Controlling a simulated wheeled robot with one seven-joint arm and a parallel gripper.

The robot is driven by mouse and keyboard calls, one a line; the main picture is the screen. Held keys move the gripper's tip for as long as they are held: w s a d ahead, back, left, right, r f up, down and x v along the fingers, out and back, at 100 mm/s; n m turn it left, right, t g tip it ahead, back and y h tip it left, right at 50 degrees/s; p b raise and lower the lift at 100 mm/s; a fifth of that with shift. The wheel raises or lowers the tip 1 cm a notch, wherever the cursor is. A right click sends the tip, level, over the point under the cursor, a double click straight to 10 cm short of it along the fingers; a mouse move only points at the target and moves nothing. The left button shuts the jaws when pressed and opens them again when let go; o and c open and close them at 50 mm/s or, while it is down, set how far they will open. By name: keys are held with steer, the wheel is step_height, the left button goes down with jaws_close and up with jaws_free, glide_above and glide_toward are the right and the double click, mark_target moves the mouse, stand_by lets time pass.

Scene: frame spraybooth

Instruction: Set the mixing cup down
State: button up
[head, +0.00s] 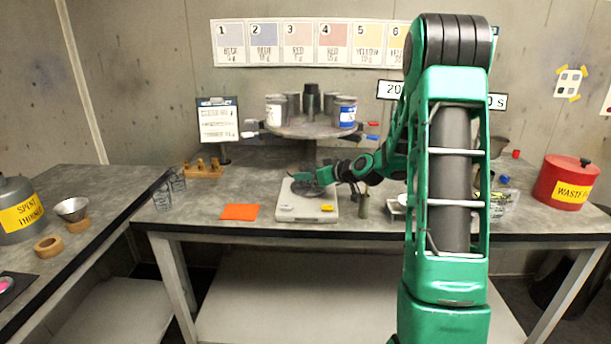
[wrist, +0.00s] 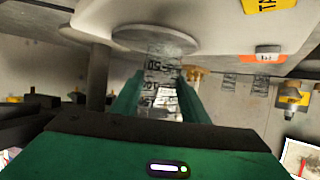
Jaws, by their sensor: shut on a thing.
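The mixing cup (wrist: 160,85) is clear with dark printed markings. It sits between the two green fingers of my gripper (wrist: 158,98), which is shut on it. In the wrist view, which looks upside down, the cup is at the round metal pan (wrist: 150,38) of the white scale (wrist: 210,28); I cannot tell whether it touches the pan. In the head view my gripper (head: 312,178) is low over the scale (head: 306,210) on the bench, and the cup cannot be made out behind the gripper and arm.
An orange sheet (head: 240,212) lies left of the scale. Clear cups (head: 172,184) and a wooden rack (head: 203,171) stand further left. A round stand (head: 305,128) with several cans is behind. A red waste can (head: 566,183) is at right.

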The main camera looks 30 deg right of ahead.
steer(key=shift+f, duration=0.1)
steer(key=o, duration=1.2)
steer(key=shift+a, duration=0.1)
